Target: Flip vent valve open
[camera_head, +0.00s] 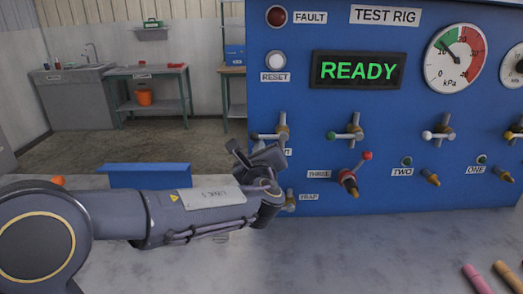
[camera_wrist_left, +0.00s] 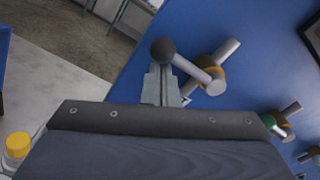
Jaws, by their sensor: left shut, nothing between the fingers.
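The vent valve (camera_head: 282,132) is the leftmost in the upper row on the blue panel. Its label is mostly hidden behind my left gripper, with only a final "T" showing. Its lever lies roughly level and points left, ending in a dark ball knob (camera_wrist_left: 163,50). In the left wrist view the brass-and-grey valve body (camera_wrist_left: 210,72) is right of the knob. My left gripper (camera_head: 238,148) is shut and empty just below the lever. In the wrist view its fingertips (camera_wrist_left: 161,75) are right by the knob and lever; I cannot tell if they touch. My right gripper is not in view.
A green-knob valve (camera_head: 347,134) and a white-knob valve (camera_head: 440,133) sit to the right. Below is a red-knob valve (camera_head: 350,180) by the "THREE" label. The display (camera_head: 358,70) reads READY. A blue tray (camera_head: 150,177) stands behind my left arm on the grey bench.

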